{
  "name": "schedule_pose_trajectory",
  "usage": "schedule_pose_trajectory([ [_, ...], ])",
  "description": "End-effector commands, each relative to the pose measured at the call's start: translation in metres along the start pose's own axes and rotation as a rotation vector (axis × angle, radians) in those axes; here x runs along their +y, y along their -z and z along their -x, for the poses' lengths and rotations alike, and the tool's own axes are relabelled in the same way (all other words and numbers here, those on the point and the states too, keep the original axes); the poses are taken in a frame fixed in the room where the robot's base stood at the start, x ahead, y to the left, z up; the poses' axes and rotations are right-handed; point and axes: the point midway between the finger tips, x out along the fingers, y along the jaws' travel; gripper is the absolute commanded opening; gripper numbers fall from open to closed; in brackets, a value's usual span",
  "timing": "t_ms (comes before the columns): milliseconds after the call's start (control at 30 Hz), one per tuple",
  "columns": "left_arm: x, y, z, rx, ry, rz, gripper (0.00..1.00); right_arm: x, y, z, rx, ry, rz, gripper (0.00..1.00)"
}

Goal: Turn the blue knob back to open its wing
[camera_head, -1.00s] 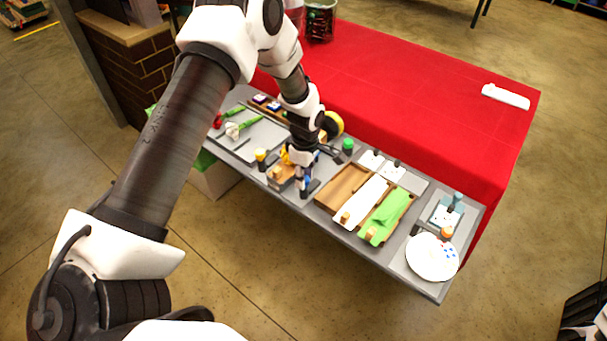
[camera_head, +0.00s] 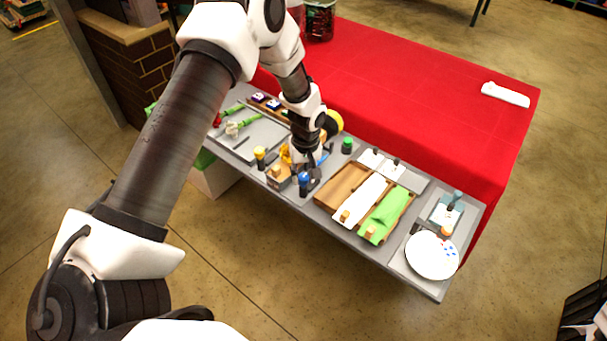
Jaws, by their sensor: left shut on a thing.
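The blue knob (camera_head: 304,177) stands on a dark base near the front edge of the grey table, left of the wooden trays. My left gripper (camera_head: 311,170) reaches down at the knob and is shut on it; its fingertips are partly hidden, so the exact contact is not clear. A small wooden box (camera_head: 279,177) with yellow-orange parts is just left of the knob. A blue strip (camera_head: 323,159) shows beside my left gripper; I cannot tell whether it is the wing.
A yellow knob (camera_head: 259,153) stands left and a green knob (camera_head: 347,145) stands behind right. Trays with white cloth (camera_head: 364,200) and green cloth (camera_head: 388,213) lie to the right. A white plate (camera_head: 432,257) is at the far right end. The red table (camera_head: 420,110) behind is mostly clear.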

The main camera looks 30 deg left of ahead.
Motion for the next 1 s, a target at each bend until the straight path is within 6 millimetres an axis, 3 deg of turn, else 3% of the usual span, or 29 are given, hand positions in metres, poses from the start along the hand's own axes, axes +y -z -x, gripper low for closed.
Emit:
schedule_pose_trajectory([
  [300,-0.0024,-0.0036,-0.0035,-0.006,0.007,-0.096,0.0,0.0,0.0,-0.0016,0.0,0.0,0.0,0.0],
  [733,-0.0023,-0.0033,-0.0032,-0.005,0.007,-0.106,0.0,0.0,0.0,-0.0016,0.0,0.0,0.0,0.0],
  [767,-0.0023,-0.0033,-0.0032,-0.005,0.007,-0.106,0.4,0.0,0.0,-0.0016,0.0,0.0,0.0,0.0],
  [800,-0.0022,-0.0032,-0.0031,-0.004,0.006,-0.105,0.54,0.0,0.0,-0.0016,0.0,0.0,0.0,0.0],
  [833,-0.002,-0.0029,-0.0029,-0.004,0.006,-0.105,0.58,0.0,0.0,-0.0015,0.0,0.0,0.0,0.0],
  [1000,-0.0012,-0.0017,-0.0016,0.0,0.003,-0.105,0.58,0.0,0.0,-0.0013,0.0,0.0,0.0,0.0],
])
